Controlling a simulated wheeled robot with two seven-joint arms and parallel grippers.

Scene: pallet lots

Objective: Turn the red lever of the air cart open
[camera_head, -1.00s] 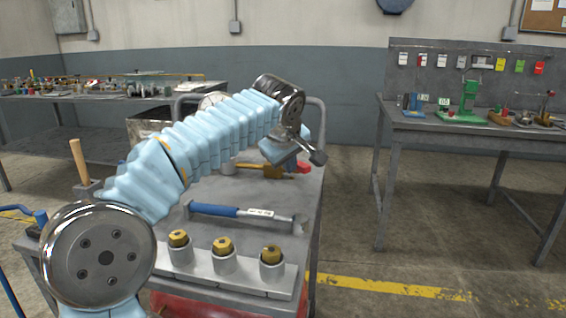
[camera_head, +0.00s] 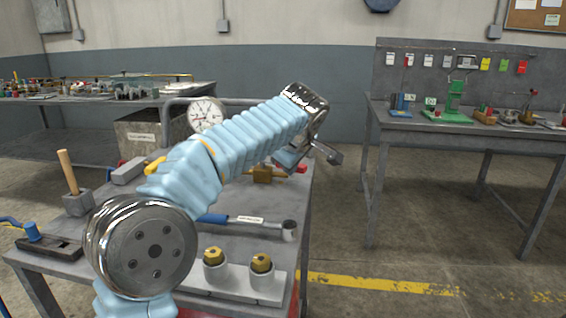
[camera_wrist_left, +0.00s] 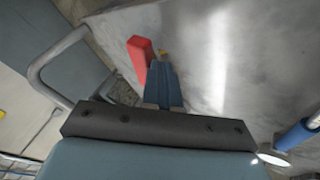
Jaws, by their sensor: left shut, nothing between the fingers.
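The red lever (camera_head: 301,168) sits on a brass valve (camera_head: 263,174) at the far right part of the cart top (camera_head: 290,205). My arm covers part of the valve. My left gripper (camera_head: 286,160) is just above and beside the lever. In the left wrist view the shut blue fingers (camera_wrist_left: 163,84) are empty. The red lever (camera_wrist_left: 140,56) stands close along their left side there. I cannot tell whether they touch it. My right gripper is not in view.
A dial gauge (camera_head: 205,114) stands at the cart's back, near the grey handle rail (camera_wrist_left: 40,72). A blue-handled wrench (camera_head: 240,220), sockets with brass nuts (camera_head: 214,262) and a wooden-handled mallet (camera_head: 68,175) are on the cart. A workbench (camera_head: 450,128) stands to the right.

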